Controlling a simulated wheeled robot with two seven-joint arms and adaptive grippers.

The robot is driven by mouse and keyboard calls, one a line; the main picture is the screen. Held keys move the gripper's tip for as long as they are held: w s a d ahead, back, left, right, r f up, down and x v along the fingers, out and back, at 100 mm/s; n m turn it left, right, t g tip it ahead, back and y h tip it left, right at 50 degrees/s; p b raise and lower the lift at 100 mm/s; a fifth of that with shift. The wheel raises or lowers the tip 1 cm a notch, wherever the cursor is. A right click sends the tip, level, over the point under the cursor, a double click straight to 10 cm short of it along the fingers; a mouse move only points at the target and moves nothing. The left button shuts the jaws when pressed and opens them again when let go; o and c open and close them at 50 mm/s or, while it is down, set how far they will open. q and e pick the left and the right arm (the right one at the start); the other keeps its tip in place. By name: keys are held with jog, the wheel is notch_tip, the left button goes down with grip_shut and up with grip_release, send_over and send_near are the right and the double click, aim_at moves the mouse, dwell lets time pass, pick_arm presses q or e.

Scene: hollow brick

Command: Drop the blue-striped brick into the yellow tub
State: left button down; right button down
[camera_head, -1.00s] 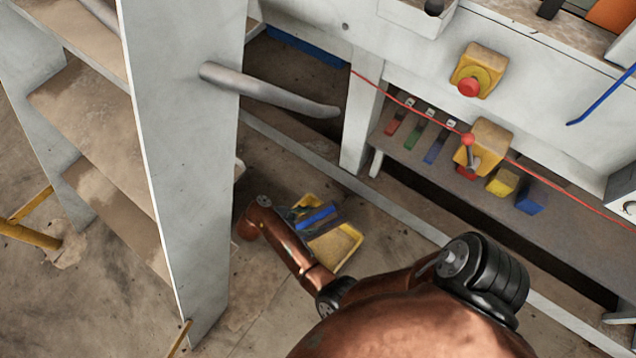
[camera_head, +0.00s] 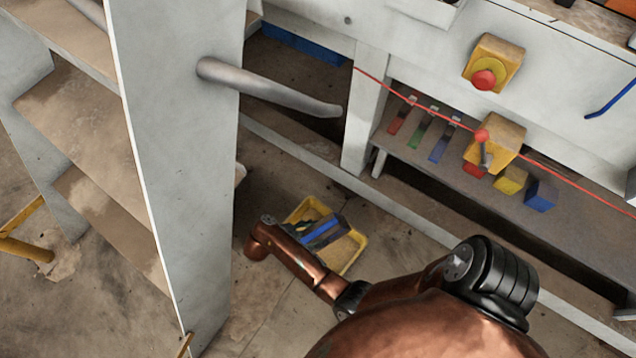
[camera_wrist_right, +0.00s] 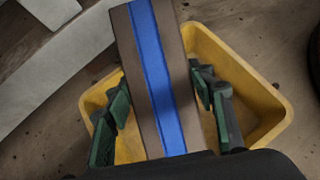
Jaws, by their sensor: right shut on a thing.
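The blue-striped brick (camera_wrist_right: 153,75) is grey-brown with a blue band along its length. My right gripper (camera_wrist_right: 160,92) is shut on it, with green-padded fingers on both sides. In the head view the brick (camera_head: 322,232) shows above the yellow tub, and my right gripper (camera_head: 308,222) is partly hidden by the brick and my arm. The yellow tub (camera_head: 353,258) stands on the floor; in the wrist view its rim (camera_wrist_right: 268,101) shows around and below the brick. I cannot tell the height of the brick over the tub. My left gripper is not in view.
A grey shelf unit (camera_head: 175,150) with a protruding metal handle (camera_head: 265,88) stands left of the tub. A white workbench (camera_head: 420,75) with a low shelf of coloured blocks (camera_head: 541,195) is behind and to the right. Bare floor (camera_head: 265,305) lies in front of the tub.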

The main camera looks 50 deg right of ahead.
jog(key=shift+w, duration=0.1)
jog(key=c, duration=1.1)
grip_release()
jog(key=shift+o, duration=1.4)
jog(key=shift+f, duration=0.1)
